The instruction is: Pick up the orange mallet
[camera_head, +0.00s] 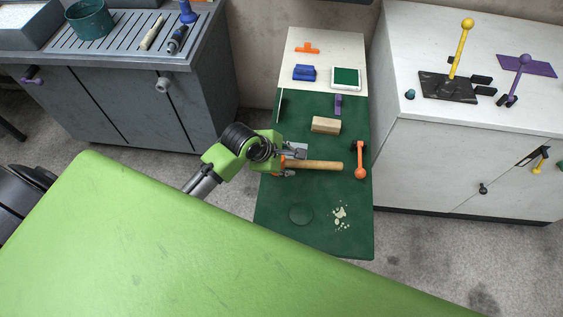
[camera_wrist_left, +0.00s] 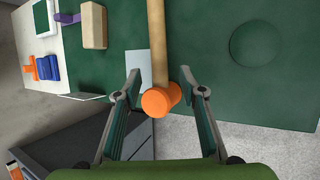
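The orange mallet has an orange head (camera_wrist_left: 160,100) and a light wooden handle (camera_wrist_left: 157,40). In the head view its handle (camera_head: 322,165) points right over the green mat (camera_head: 325,225), and its head is largely hidden by my left gripper (camera_head: 291,163). In the left wrist view the two fingers of my left gripper (camera_wrist_left: 160,80) are spread apart, with the mallet head between them. The head lies closer to the right finger, with a clear gap to the left finger. I cannot tell whether the right finger touches it. My right gripper is not in view.
A wooden block (camera_head: 326,125), an orange tool (camera_head: 360,162) and a grey plate (camera_wrist_left: 138,68) are near the mallet. A blue object (camera_head: 304,73) and a green-topped white tray (camera_head: 346,78) stand further back. White cabinets (camera_head: 470,150) flank the right.

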